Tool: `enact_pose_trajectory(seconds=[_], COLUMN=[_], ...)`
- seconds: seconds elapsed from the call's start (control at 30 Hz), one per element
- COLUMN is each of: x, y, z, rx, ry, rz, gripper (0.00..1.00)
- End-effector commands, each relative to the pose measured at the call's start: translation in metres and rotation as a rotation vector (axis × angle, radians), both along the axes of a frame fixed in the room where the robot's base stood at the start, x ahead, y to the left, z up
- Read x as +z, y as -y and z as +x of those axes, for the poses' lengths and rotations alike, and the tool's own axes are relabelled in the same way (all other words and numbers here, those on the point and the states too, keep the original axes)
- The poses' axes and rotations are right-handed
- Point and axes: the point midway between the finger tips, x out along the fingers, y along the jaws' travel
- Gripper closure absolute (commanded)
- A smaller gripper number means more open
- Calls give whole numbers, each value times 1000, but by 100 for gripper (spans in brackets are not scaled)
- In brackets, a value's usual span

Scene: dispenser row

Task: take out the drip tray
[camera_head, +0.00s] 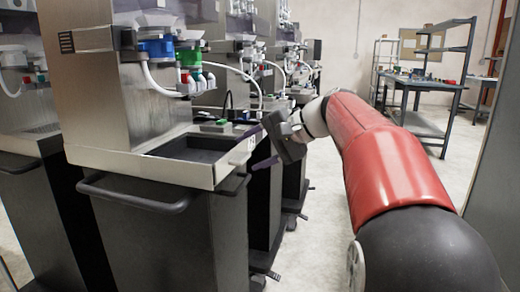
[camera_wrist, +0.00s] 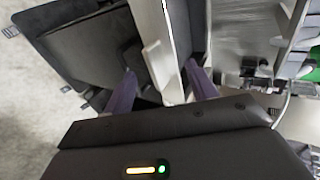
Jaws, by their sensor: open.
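The drip tray (camera_head: 118,165) is a wide, shallow pale metal tray with a dark recessed inside, at the front of the nearest dispenser in the head view. My gripper (camera_head: 262,152) is at the tray's right front corner. In the wrist view my gripper (camera_wrist: 160,72) is open, with one purple finger on each side of a pale metal edge (camera_wrist: 156,48) that looks like part of the tray. I cannot tell whether either finger touches it.
A black bar handle (camera_head: 135,196) sticks out from the dark cabinet (camera_head: 160,240) below the tray. Colored valves and white hoses (camera_head: 185,85) hang above it. More dispensers stand behind. Open floor (camera_head: 310,235) lies to the right, with a metal shelf bench (camera_head: 425,85) farther back.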

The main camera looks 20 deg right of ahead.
Motion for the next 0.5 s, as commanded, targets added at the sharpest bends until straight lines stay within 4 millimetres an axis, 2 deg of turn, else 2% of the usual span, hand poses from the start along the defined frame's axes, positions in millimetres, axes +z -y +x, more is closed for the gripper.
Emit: enact_pose_trajectory(seconds=[0.23,0.5], x=[-21,-30], y=[-26,-37], z=[21,30], rx=[3,0], ry=[-2,-1], rz=[-1,-2], gripper=[43,43])
